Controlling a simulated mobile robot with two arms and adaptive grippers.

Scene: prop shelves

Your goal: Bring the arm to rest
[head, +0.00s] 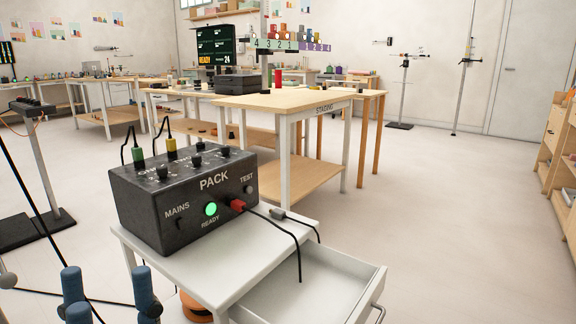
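My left gripper (110,287) shows at the bottom left corner. Its blue fingertips stand apart with bare floor seen between them, and nothing is held. It is left of and lower than the white drawer table (190,285), apart from it. The rest of the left arm is mostly out of frame. My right gripper is not in view.
A black PACK box (180,232) with a lit green READY lamp and plugged cables stands on the drawer table. Behind is the STAGING table (305,101). Open floor (450,220) lies to the right, before shelves (562,140).

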